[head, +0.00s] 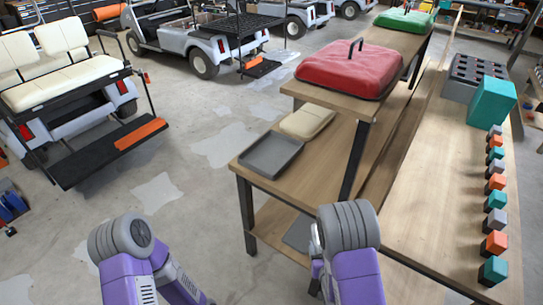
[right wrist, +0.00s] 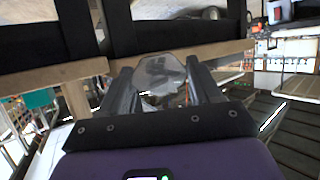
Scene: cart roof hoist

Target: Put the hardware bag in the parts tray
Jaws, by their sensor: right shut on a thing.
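My right gripper (right wrist: 159,78) shows in the right wrist view, with its two dark fingers on either side of a clear, see-through bag, the hardware bag (right wrist: 162,72). The gripper is shut on the bag; its contents are hard to make out. In the head view the right hand and bag are hidden or out of frame; only my right arm shows at the bottom. The parts tray (head: 271,155) looks like the grey shallow tray at the near left corner of the wooden bench; it appears empty. My left arm shows at the lower left, but its gripper is out of view.
A cream cushion (head: 308,121) lies behind the tray. A red cover (head: 348,70) sits on a raised wooden shelf. A grey flat item (head: 299,234) lies on the lower shelf. Coloured blocks (head: 495,220) line the right bench. Floor left of the bench is clear.

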